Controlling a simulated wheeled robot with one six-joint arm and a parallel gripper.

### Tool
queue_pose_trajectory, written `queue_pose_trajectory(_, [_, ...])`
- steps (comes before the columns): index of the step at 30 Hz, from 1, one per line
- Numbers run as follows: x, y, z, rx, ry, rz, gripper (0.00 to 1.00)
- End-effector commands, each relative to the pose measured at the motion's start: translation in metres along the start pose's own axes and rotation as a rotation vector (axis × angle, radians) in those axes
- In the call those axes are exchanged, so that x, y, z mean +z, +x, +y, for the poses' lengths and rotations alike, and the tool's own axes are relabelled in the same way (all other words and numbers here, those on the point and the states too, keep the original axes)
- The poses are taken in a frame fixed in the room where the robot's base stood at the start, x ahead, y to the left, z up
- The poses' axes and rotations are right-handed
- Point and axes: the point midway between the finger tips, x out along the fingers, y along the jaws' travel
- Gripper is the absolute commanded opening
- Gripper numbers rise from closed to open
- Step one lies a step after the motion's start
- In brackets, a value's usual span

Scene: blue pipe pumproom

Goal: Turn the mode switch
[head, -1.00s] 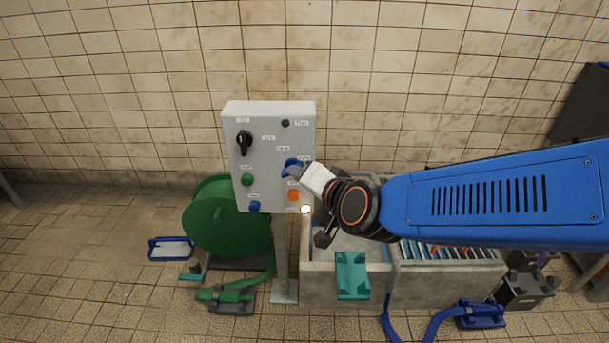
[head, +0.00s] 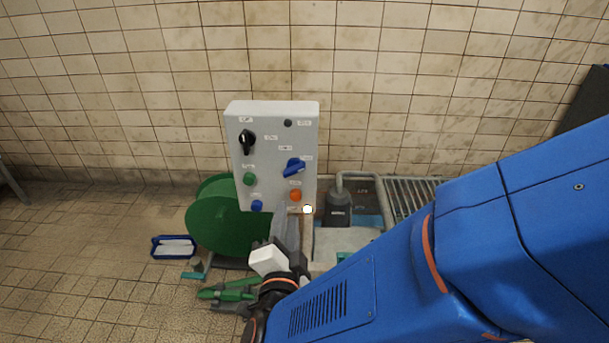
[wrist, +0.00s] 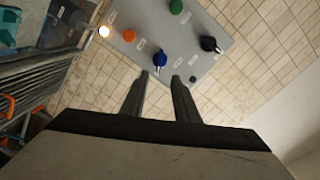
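A grey control panel (head: 272,165) stands upright on a post, with small labels I cannot read. It carries a black rotary switch (head: 247,141) at the upper left and a blue rotary switch (head: 293,167) at the right, its handle tilted. I cannot tell which one is labelled mode. My gripper (head: 287,213) is in front of the panel's lower edge. In the wrist view its two fingers (wrist: 161,76) are apart with nothing between them. The blue switch (wrist: 160,58) is just beyond the fingertips, apart from them; the black switch (wrist: 210,44) is farther right.
The panel also has a green button (head: 249,179), a blue button (head: 257,206), an orange button (head: 295,195) and a lit lamp (head: 307,209). A green hose reel (head: 215,222) stands behind at left. A basin with a grey pump (head: 339,208) is at right.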

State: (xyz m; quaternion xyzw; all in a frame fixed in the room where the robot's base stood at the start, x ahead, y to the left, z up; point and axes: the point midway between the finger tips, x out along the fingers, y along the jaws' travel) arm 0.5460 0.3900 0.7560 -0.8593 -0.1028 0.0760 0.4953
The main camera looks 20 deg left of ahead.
Motion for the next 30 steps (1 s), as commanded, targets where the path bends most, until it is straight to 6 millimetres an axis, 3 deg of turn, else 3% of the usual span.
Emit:
queue_pose_trajectory(5, [0.004, -0.011, -0.001, -0.016, -0.002, 0.028, 0.28])
queue_pose_trajectory(10, [0.003, -0.003, 0.0, -0.015, -0.001, 0.034, 0.28])
queue_pose_trajectory(30, [0.0, 0.087, -0.001, -0.014, -0.002, 0.034, 0.28])
